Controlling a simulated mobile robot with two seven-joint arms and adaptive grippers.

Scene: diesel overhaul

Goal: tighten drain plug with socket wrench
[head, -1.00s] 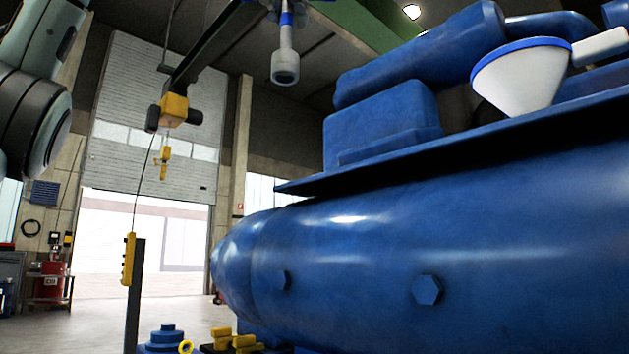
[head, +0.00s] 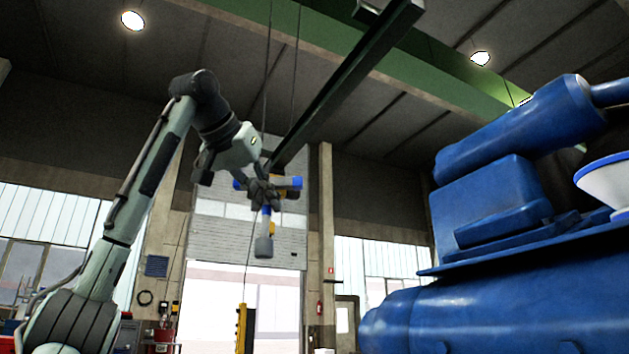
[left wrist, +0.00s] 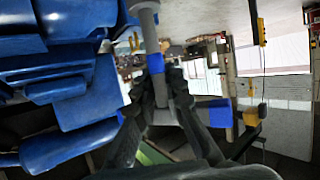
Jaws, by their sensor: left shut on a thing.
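The socket wrench (head: 265,222) is grey with blue bands and hangs in the air with its grey socket end down. My left gripper (head: 264,192) is shut on its upper part, near the crosswise handle with blue ends. In the left wrist view the wrench shaft (left wrist: 148,28) runs up from between the fingers (left wrist: 160,88). The blue engine (head: 480,305) stands to the right, apart from the wrench. Hex bolt heads (head: 570,347) on its side are cut off by the lower picture edge. I cannot tell whether one is the drain plug. My right gripper is out of view.
A white funnel (head: 605,183) with a blue rim stands at the engine's right. A dark crane beam (head: 345,85) crosses overhead. The air between wrench and engine looks clear.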

